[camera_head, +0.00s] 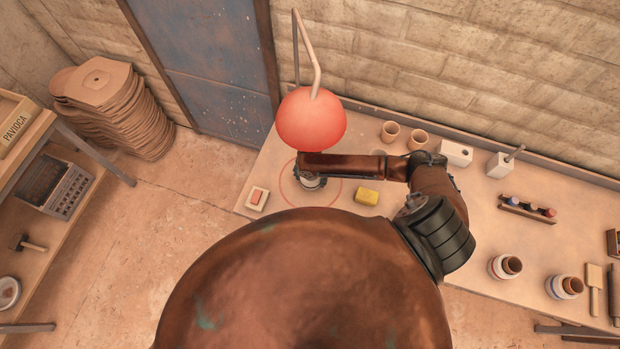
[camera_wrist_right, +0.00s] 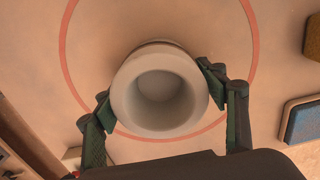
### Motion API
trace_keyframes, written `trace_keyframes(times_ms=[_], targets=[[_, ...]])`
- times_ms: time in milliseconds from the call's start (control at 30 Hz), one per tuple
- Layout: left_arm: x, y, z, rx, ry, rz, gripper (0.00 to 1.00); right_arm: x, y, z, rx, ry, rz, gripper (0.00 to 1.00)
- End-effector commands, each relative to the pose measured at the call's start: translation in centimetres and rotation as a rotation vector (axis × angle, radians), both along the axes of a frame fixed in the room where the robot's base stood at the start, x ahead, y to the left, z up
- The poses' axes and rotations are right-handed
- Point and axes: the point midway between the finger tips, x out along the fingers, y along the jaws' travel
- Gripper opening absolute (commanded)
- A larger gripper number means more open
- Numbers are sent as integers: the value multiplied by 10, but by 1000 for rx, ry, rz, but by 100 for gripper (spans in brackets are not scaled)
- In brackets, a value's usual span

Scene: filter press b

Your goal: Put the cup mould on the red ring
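The pale cup mould (camera_wrist_right: 160,91) shows in the right wrist view with its round mouth facing the camera. In the head view it is mostly hidden by my right arm; a pale part (camera_head: 311,183) shows below the gripper. My right gripper (camera_head: 313,178) has its fingers against both sides of the mould, also in the wrist view (camera_wrist_right: 159,93). The red ring (camera_wrist_right: 65,60) is a thin outline on the tabletop around the mould, also in the head view (camera_head: 341,190). Whether the mould's base touches the table is unclear. My left gripper is out of view.
A yellow sponge (camera_head: 367,197) lies right of the ring, and a small tray with a red block (camera_head: 257,198) lies left. A red lamp (camera_head: 311,118) hangs above. Brown cups (camera_head: 390,132) stand behind.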

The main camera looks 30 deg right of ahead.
Motion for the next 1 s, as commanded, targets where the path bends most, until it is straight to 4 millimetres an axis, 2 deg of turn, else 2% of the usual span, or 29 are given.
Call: trace_keyframes(times_ms=[167,467,567,833,1000], targets=[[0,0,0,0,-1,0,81,0,0,0,0,0,0,79],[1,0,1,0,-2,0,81,0,0,3,0,0,0,79],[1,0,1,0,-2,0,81,1,0,12,1,-2,0,79],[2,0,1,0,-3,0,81,1,0,57,1,-3,1,79],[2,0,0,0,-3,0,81,0,0,73,1,-1,-1,79]])
